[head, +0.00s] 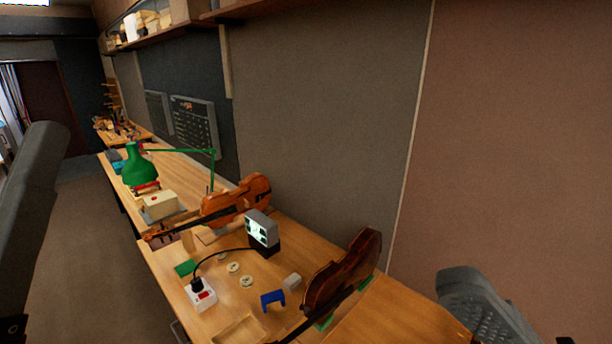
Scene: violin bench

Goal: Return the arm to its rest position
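A grey link of my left arm (32,200) rises along the left edge, over the floor and clear of the bench (237,317). A grey part of my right arm (478,298) shows at the bottom right, beside the near end of the bench. Neither arm part visibly touches anything on the bench. The fingertips of both grippers are not visible, so what they hold cannot be seen.
Two violins, one farther (237,200) and one nearer (342,268), are on the bench. Between them are a small display device (262,230), a white socket box (200,294) with a black plug, and a blue bracket (272,299). A green lamp (137,168) stands farther back.

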